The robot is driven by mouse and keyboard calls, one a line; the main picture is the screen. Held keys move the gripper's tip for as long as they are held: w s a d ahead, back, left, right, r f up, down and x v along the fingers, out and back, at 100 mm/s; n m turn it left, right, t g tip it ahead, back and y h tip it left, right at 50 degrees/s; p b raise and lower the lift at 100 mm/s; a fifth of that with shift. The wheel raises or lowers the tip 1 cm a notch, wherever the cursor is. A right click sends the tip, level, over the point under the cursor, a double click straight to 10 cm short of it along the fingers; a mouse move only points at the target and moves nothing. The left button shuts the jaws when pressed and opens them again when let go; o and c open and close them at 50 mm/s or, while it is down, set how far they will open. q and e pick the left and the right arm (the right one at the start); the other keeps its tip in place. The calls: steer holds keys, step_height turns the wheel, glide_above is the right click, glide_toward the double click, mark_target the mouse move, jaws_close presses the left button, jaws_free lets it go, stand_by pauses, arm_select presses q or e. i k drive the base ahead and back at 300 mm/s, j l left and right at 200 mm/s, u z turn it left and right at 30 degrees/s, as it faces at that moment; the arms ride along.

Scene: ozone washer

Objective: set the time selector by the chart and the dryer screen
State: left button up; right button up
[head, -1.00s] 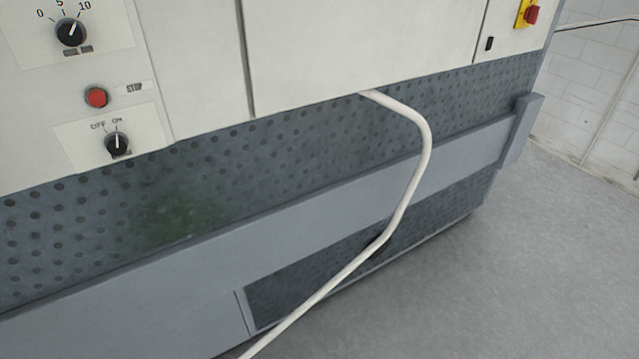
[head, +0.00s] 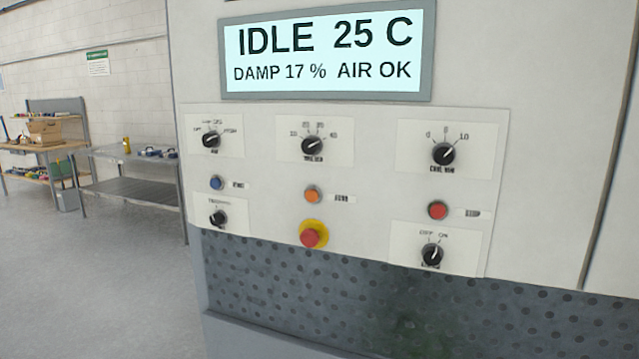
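The dryer screen (head: 328,50) reads "IDLE 25 C" and "DAMP 17 % AIR OK". Below it, a black knob (head: 312,146) with a scale that seems to run from 10 to 40 looks like the time selector; its label is too blurred to read. Its pointer appears turned toward the upper right, but the exact mark is unclear. No chart for the time is clearly in view. Neither of my grippers is in view.
Other knobs share the panel: one at upper left (head: 211,140), a 0-5-10 knob (head: 443,154) and an OFF/ON knob (head: 433,255). Blue, orange and red buttons and a red emergency stop (head: 313,235) sit between. Tables (head: 135,180) stand left beyond open floor.

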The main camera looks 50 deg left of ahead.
mark_target(313, 145)
steer(key=u, duration=1.75)
